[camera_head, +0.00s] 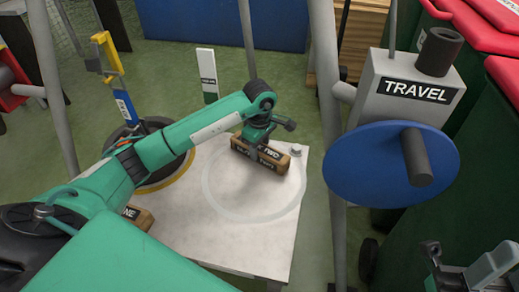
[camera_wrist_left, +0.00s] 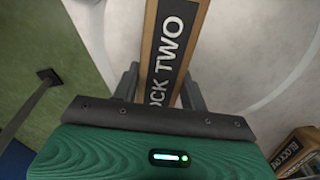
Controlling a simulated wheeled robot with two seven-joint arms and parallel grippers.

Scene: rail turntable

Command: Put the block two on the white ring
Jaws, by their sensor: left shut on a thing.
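Block two (camera_head: 279,163) is a long wooden block with a black label, at the far part of the white ring (camera_head: 232,217) on the white tabletop. It overlaps the ring's far edge in the head view; whether it touches the tabletop is hard to tell. My left gripper (camera_head: 260,150) is over it with the fingers on its two sides, shut on it. In the left wrist view, block two (camera_wrist_left: 172,45) runs between the fingers of the left gripper (camera_wrist_left: 162,88). My right gripper (camera_head: 455,268) shows only partly at the lower right; its fingers are unclear.
Block one (camera_head: 140,217) lies at the table's near left, partly behind my left arm. A dark turntable (camera_head: 165,172) with a yellow rim is at the left. A grey TRAVEL box (camera_head: 408,88) with a blue crank wheel (camera_head: 375,165) stands at the right. The ring's near part is clear.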

